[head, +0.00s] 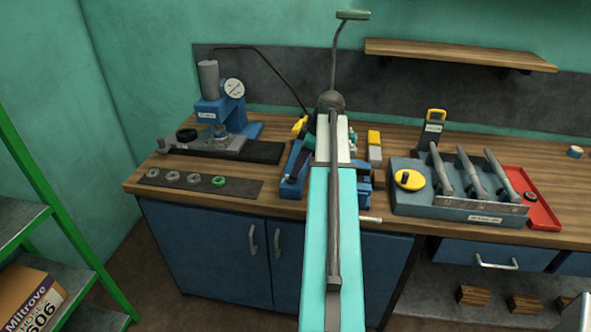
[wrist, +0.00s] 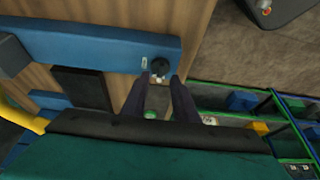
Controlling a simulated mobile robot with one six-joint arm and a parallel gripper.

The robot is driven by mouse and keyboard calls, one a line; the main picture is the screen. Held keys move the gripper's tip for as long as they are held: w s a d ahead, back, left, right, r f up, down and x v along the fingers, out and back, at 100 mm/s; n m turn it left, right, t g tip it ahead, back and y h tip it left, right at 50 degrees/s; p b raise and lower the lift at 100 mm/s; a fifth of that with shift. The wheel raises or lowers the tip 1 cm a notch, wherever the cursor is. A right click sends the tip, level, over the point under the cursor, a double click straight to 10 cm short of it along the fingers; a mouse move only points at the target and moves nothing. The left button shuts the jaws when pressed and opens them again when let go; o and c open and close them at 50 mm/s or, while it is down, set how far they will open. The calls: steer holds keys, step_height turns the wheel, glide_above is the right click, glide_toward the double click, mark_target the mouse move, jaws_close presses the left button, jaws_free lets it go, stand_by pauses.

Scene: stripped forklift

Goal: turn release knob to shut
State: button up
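The release knob (wrist: 160,68) shows in the wrist view as a small round black knob at the right end of a blue bar, beside a small pale label. My gripper (wrist: 163,76) is open, its two dark fingers coming up from below. The fingertips appear at either side of the knob's lower edge. I cannot tell whether they touch it or how deep they reach.
A green shelf rack (head: 45,178) stands far left.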

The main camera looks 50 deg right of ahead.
mark_target(292, 179)
steer(key=shift+p+x, duration=0.3)
steer(key=shift+x, duration=1.15)
jaws_close()
